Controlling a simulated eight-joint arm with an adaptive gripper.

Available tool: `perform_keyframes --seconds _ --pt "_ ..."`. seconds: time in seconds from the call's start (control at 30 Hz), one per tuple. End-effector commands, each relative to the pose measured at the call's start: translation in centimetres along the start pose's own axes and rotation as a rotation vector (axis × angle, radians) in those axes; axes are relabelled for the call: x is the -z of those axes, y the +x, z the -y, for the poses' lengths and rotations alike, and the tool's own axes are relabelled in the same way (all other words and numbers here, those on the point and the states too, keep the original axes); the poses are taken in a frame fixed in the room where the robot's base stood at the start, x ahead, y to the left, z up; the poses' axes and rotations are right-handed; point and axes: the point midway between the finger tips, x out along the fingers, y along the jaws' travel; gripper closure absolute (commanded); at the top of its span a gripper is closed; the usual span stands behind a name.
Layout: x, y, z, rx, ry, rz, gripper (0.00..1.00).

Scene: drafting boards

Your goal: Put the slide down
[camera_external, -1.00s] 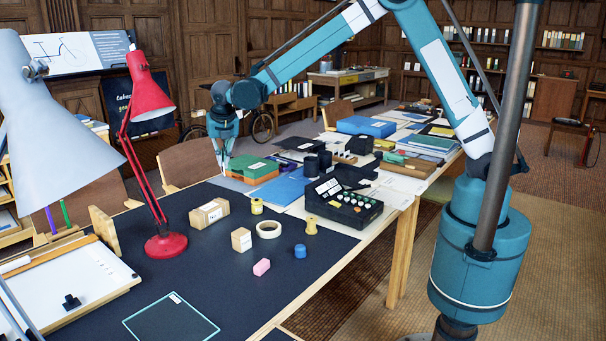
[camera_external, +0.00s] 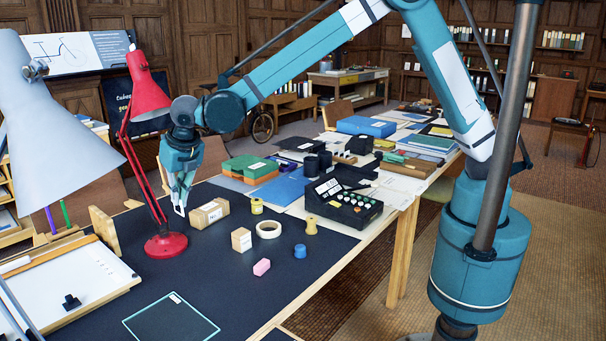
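My gripper (camera_external: 180,209) hangs fingers-down above the dark mat (camera_external: 215,275), between the red lamp and a small cardboard box. Its fingertips look pale and close together. They are too small here to tell whether they are shut or hold a slide. I cannot make out a slide anywhere with certainty. A square with a pale teal outline (camera_external: 171,319) and a small white label lies at the front of the mat. Nothing stands on it.
The red lamp (camera_external: 165,243) stands close to my gripper. The cardboard box (camera_external: 209,214), tape ring (camera_external: 269,229), small box (camera_external: 241,240), pink block (camera_external: 262,267) and blue piece (camera_external: 300,251) lie nearby. A white drawing board (camera_external: 65,285) is at left. The front mat is mostly clear.

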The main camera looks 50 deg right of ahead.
Motion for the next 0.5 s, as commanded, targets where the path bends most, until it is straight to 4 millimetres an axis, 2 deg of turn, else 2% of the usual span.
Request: perform_keyframes --seconds 0.03,0.1,0.5 --pt "1.2 -0.5 -1.6 -0.009 -0.023 0.0 1.0" --pt "2.7 -1.1 -3.4 -0.021 -0.05 0.0 1.0" --pt "11.8 -4.9 -13.0 -0.086 -0.211 0.002 1.0"
